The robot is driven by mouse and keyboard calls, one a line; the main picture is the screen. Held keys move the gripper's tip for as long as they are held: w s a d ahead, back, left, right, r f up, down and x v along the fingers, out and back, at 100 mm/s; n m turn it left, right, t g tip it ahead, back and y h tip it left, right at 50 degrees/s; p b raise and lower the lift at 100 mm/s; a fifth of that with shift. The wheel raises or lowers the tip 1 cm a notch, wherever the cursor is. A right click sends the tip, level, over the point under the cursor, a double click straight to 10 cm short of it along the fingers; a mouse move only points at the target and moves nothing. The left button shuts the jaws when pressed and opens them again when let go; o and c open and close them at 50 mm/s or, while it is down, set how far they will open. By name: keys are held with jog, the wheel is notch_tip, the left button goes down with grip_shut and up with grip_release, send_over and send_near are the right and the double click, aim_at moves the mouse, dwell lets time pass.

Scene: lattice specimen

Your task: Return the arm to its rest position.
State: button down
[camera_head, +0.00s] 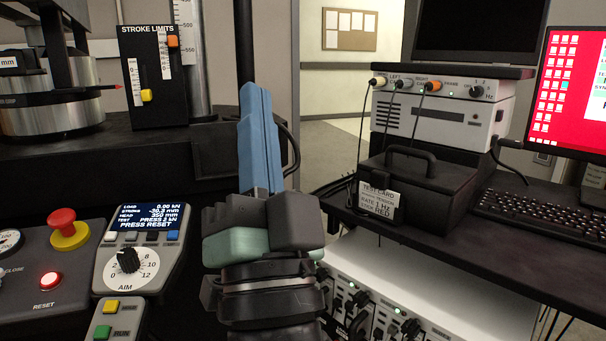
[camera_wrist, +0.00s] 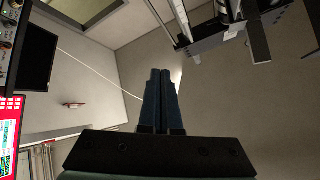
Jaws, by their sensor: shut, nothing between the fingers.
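My gripper (camera_head: 258,92) stands in the middle of the head view with its blue fingers pointing up. The fingers lie together with nothing between them. In the wrist view my gripper (camera_wrist: 160,75) also shows shut and empty, with the wall and ceiling beyond it. It is in the air, apart from the control panel on the left and the desk on the right. The lower part of my arm runs out of the bottom of the head view.
On the left are a control panel with a red mushroom button (camera_head: 63,222), an aim dial (camera_head: 127,262) and a stroke limits board (camera_head: 152,75). On the right, a desk bears a black case (camera_head: 425,182), a white instrument (camera_head: 430,115), a keyboard (camera_head: 545,215) and a red-screened monitor (camera_head: 570,95).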

jog(key=s+d+r+n+h+p, duration=0.2)
jog(key=s+r+n+h+p, duration=0.15)
jog(key=r, duration=0.35)
jog(key=s+d+r+n+h+p, duration=0.2)
jog(key=s+r, duration=0.2)
jog(key=r, duration=0.4)
notch_tip(320, 180, up, 35)
jog(key=p, duration=3.5)
jog(key=shift+t+y, duration=0.3)
jog(key=shift+y, duration=0.05)
jog(key=shift+w+a, duration=0.1)
